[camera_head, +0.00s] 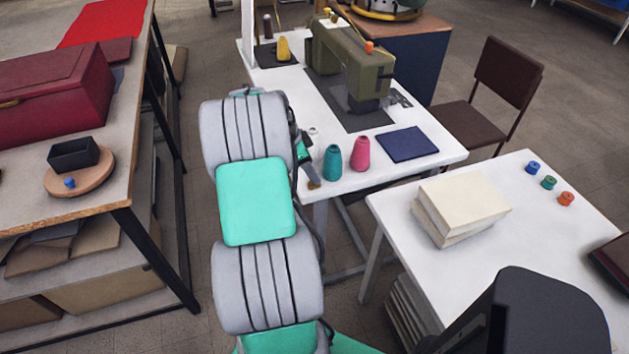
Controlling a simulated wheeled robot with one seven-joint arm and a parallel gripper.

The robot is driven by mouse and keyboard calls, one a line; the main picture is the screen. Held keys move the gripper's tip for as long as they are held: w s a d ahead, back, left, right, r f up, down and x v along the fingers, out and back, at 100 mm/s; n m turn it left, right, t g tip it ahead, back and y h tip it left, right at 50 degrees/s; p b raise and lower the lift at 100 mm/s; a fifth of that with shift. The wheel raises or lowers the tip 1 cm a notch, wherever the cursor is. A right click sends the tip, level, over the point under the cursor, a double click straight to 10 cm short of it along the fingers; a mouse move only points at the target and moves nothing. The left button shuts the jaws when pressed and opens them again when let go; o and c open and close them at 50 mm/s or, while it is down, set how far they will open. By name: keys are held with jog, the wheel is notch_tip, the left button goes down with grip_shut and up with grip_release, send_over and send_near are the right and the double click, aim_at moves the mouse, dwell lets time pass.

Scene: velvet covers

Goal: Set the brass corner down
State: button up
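My arm rises through the middle of the view and hides part of the white sewing table (430,157). My gripper (311,176) shows small beyond the arm, pointing down at the table's near left edge. A small brownish-gold piece, which looks like the brass corner (314,184), is at its fingertips. The gripper looks shut on it, though the fingers are partly hidden. I cannot tell whether the piece touches the table.
A teal thread cone (332,163) and a pink one (360,154) stand just right of the gripper. Beyond are a dark blue square (408,144) and a green sewing machine (350,62). A left bench holds a burgundy box (55,100); a right table holds cream blocks (462,205).

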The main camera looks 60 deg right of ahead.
jog(key=x, duration=0.5)
jog(key=shift+w+a+f+p, duration=0.1)
jog(key=shift+w+f+p, duration=0.05)
jog(key=shift+w+p, duration=0.2)
jog(key=shift+c, duration=0.5)
grip_shut()
